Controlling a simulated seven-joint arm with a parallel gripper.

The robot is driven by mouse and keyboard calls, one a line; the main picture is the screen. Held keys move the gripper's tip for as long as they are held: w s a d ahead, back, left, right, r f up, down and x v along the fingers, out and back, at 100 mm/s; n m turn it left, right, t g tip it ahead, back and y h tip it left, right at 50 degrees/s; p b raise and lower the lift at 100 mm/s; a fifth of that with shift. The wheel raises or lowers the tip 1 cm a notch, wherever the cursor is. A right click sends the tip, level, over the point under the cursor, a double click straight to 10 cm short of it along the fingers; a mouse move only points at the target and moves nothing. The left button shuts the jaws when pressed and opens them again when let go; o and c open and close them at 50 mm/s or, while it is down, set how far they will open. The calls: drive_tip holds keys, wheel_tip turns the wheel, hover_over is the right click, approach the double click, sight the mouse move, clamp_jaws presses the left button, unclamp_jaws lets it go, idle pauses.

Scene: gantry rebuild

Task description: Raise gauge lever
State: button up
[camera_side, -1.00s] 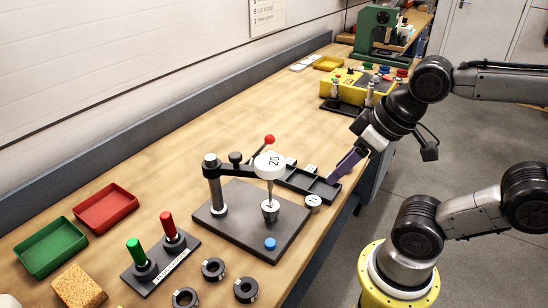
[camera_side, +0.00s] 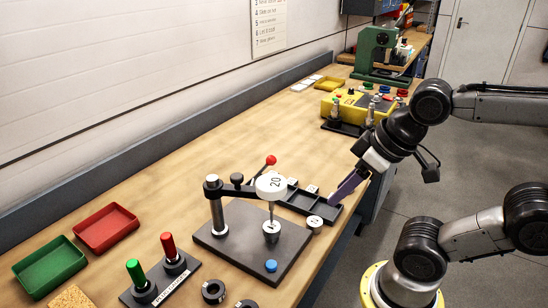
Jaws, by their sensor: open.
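The gauge stand is a dark base plate (camera_side: 240,255) with a post and a horizontal arm carrying a white round dial gauge (camera_side: 272,186) marked 20. The gauge lever, a thin rod with a red ball end (camera_side: 271,160), points up behind the dial. A cylindrical metal part (camera_side: 271,231) stands on the plate under the gauge, at its spindle; whether they touch is unclear. My gripper (camera_side: 343,190) is right of the gauge, above the dark tray's right end, with purple fingers pointing down left. It is open; nothing is seen between the fingers.
A dark compartment tray (camera_side: 308,208) lies behind the plate, with a small pale round part (camera_side: 314,223) at its corner. A holder with green and red handles (camera_side: 167,275), black rings (camera_side: 213,291), a green tray (camera_side: 48,265) and a red tray (camera_side: 106,229) lie at the left. A yellow box stands farther back.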

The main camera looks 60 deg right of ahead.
drive_tip(key=shift+o, duration=0.7)
drive_tip(key=shift+s, duration=0.1)
drive_tip(key=s+a+r+m+g+y, duration=0.2)
drive_tip(key=a+m+g+y, duration=0.4)
drive_tip(key=a+m+g, duration=0.1)
drive_tip(key=w+r+m+g+y, duration=0.1)
drive_tip(key=w+r+m+y, duration=0.2)
drive_tip(key=w+m+y, duration=0.1)
drive_tip(key=m+t+y, duration=0.7)
drive_tip(key=m+t, duration=0.1)
drive_tip(key=m, duration=0.3)
approach(271, 157)
drive_tip(key=x, duration=1)
drive_tip(key=shift+f, duration=0.4)
